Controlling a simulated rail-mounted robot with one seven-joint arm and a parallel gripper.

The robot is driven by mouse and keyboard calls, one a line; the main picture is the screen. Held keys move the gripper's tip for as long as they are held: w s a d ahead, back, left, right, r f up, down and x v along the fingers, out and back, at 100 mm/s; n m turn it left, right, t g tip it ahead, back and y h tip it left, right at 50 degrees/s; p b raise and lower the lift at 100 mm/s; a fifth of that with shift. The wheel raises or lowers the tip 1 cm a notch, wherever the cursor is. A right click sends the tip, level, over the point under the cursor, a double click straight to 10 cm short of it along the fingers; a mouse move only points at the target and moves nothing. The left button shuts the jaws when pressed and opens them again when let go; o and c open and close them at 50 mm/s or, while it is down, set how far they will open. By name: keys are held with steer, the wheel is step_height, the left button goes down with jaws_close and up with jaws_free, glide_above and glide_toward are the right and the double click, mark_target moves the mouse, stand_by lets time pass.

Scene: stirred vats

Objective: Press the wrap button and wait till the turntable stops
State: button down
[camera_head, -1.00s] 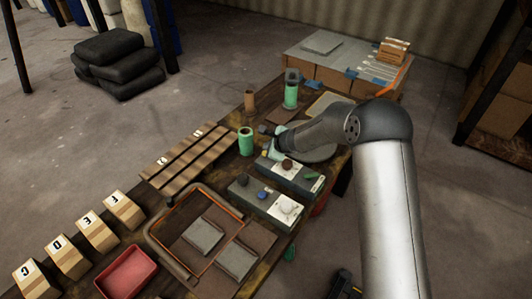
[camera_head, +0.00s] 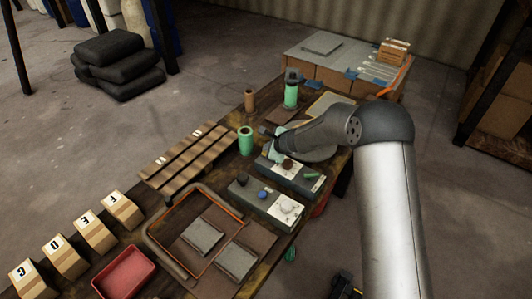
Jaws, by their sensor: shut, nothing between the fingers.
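The turntable looks like the grey disc (camera_head: 318,153) on the far right part of the bench, partly hidden by my arm. In front of it is a grey control box (camera_head: 296,182) with a dark red-brown knob or button (camera_head: 287,164) and a green button (camera_head: 311,176). A second box (camera_head: 252,203) nearer has a blue button (camera_head: 263,195) and a pale dial (camera_head: 288,207). No label is readable, so I cannot tell which is the wrap button. My gripper (camera_head: 272,150) is shut and empty, low beside the disc and the far box's left end; contact is unclear.
Green spools (camera_head: 245,141) stand left of my gripper, with another (camera_head: 291,92) behind. A carton stack (camera_head: 322,75) stands behind.

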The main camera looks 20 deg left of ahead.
steer(key=shift+f+b, duration=0.65)
steer(key=shift+b, duration=0.1)
stand_by(0.6)
steer(key=shift+r, duration=0.1)
steer(key=shift+r+p, duration=0.8)
steer(key=shift+r, duration=0.2)
